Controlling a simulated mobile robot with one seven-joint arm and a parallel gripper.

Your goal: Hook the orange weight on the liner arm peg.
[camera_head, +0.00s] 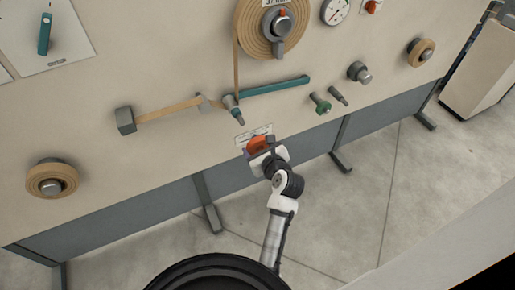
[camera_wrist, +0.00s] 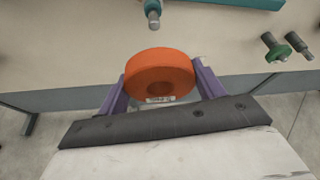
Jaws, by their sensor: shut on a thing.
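The orange weight (camera_head: 258,142) is a thick round disc with a hole, held in front of the panel below the teal arm. In the wrist view the weight (camera_wrist: 158,68) sits between the two purple fingers of my gripper (camera_wrist: 161,84), which is shut on it. A grey-tipped peg (camera_head: 236,112) sticks out near the left end of the teal arm (camera_head: 275,87); I take it for the liner arm peg. In the wrist view this peg (camera_wrist: 152,14) shows just above the weight, apart from it. The weight's lower side is partly hidden.
A green-collared peg (camera_head: 321,105) and a grey peg (camera_head: 338,96) stand to the right. A tan strip (camera_head: 170,109) runs left to a grey block (camera_head: 125,120). A large tan roll (camera_head: 259,40) is above. The floor before the panel is clear.

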